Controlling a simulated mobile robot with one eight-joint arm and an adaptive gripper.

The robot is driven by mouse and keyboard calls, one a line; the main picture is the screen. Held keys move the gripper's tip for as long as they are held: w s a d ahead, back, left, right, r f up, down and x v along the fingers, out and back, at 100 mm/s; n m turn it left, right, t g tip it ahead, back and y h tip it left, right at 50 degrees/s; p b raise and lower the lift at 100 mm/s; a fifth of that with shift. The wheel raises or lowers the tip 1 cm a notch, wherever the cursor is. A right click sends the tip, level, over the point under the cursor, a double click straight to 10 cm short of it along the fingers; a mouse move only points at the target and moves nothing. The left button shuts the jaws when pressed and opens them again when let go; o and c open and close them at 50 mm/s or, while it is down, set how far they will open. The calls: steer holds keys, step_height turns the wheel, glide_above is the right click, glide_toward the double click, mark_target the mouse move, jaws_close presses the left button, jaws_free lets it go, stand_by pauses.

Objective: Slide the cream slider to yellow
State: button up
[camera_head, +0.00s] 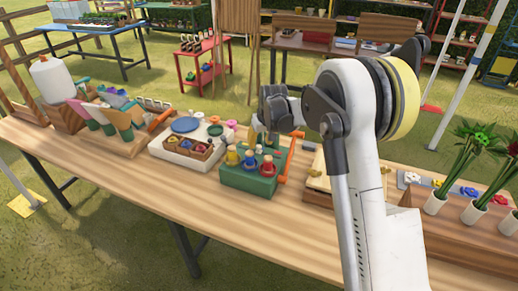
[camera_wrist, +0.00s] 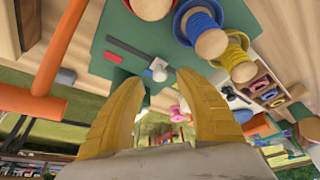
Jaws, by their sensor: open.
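A green box (camera_head: 250,180) stands on the long wooden table, with yellow, blue and red spools on top. In the wrist view a green panel (camera_wrist: 125,22) fills the upper middle. A dark rail (camera_wrist: 128,49) crosses it, and a small cream slider (camera_wrist: 158,68) sits on the rail. A red mark (camera_wrist: 113,57) lies beside the rail to the slider's left. My gripper (camera_wrist: 160,88) is open, its two yellow fingers apart with the slider ahead between their tips. Contact cannot be told. In the head view my gripper (camera_head: 272,118) is over the box's far side, partly hidden by my arm.
The yellow spool (camera_wrist: 236,62) and blue spool (camera_wrist: 205,32) are close to the right finger. An orange handle (camera_wrist: 55,70) is at the left. A white tray (camera_head: 186,150) stands left of the box, and flower vases (camera_head: 436,201) stand right. The table front is clear.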

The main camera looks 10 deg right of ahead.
mark_target(259, 149)
steer(key=shift+b+x, duration=0.3)
steer(key=shift+x, duration=1.05)
steer(key=shift+r, duration=0.1)
jaws_close()
steer(key=shift+a, duration=0.1)
